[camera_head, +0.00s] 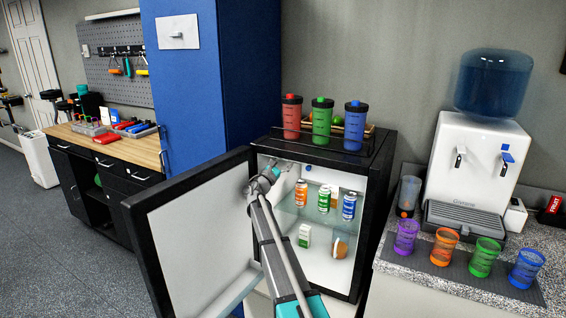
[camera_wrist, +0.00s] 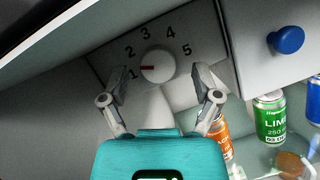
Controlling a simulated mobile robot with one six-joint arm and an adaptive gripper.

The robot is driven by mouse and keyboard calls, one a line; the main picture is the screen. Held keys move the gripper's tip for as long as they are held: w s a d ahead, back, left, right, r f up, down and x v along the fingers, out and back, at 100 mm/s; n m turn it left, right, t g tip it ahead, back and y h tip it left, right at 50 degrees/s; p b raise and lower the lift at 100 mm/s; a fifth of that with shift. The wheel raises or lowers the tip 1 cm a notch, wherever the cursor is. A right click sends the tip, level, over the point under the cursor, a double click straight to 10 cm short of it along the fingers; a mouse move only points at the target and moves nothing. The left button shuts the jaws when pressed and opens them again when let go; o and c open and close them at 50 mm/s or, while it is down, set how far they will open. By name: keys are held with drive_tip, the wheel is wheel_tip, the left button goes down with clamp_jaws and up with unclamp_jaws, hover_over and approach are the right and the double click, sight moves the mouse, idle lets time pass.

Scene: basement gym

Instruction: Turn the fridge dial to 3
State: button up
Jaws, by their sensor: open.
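The fridge dial (camera_wrist: 158,64) is a round white knob on a grey panel, with the numbers 1 to 5 around it. Its red mark points left, toward the 1. The open fridge (camera_head: 318,255) stands in the middle of the head view, its door (camera_head: 205,240) swung out to the left. My gripper (camera_wrist: 161,78) is open and empty, its two fingers on either side below the dial in the wrist view, apart from it as far as I can tell. In the head view my gripper (camera_head: 278,168) is at the upper left of the fridge's inside, hiding the dial.
Several cans (camera_head: 323,199) stand on the glass shelf, right of my arm. A carton (camera_head: 304,236) and a burger-like item (camera_head: 341,247) sit lower. Bottles (camera_head: 322,122) stand on top. The door closes off the left side. A water dispenser (camera_head: 474,160) stands right.

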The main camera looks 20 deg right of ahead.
drive_tip(key=s+a+f+n+t+y+b, duration=0.4)
drive_tip(key=s+a+n, duration=0.4)
drive_tip(key=n, duration=0.4)
drive_tip(key=shift+s+a+f+n+t, duration=0.2)
drive_tip(key=shift+s+f+n+t, duration=0.2)
drive_tip(key=shift+s+t, duration=0.35)
drive_tip(key=shift+w+d+r, duration=0.1)
drive_tip(key=shift+r, duration=0.05)
drive_tip(key=p+x, duration=0.4)
drive_tip(key=x, duration=0.9)
drive_tip(key=shift+w+d, duration=0.2)
clamp_jaws()
